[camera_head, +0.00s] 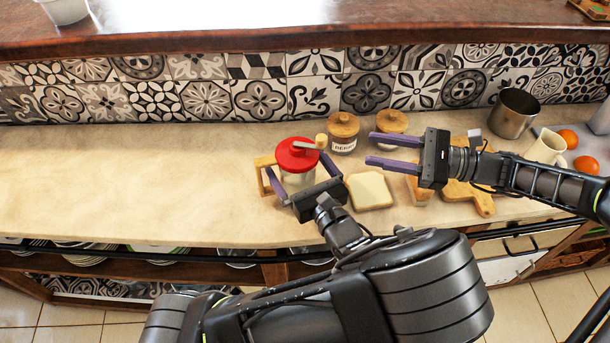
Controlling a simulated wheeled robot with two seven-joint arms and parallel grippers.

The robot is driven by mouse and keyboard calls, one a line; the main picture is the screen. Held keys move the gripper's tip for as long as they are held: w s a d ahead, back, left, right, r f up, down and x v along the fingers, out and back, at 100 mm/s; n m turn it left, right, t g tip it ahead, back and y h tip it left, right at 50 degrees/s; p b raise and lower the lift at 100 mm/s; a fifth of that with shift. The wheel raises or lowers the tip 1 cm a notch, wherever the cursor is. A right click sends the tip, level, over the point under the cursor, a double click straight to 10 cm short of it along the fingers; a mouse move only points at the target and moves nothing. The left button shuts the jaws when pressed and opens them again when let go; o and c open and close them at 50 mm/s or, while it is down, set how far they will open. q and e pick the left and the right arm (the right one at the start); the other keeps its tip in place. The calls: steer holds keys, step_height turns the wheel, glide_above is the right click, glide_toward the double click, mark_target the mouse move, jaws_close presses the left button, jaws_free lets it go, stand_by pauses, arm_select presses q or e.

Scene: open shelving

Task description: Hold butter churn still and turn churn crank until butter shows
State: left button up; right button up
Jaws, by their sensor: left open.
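The butter churn (297,180) stands upright on the counter, a clear jar with a red lid and a wooden side handle (264,174). The churn crank (306,146) lies across the top, its wooden knob (321,141) pointing right. My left gripper (297,164) is open, with one purple finger on each side of the jar; whether they touch it I cannot tell. Its palm hides the jar's lower front. My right gripper (383,150) is open and empty, to the right of the crank, fingers pointing left. No butter can be made out in the jar.
Two wooden-lidded jars (343,142) stand behind, right of the churn. A bread slice (370,191) and a wooden board (482,203) lie to the right. A metal pot (513,113), white mug (545,148) and oranges (585,165) are further right. The counter (130,185) left is clear.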

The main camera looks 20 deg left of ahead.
arm_select(q)
steer(key=shift+x, duration=1.15)
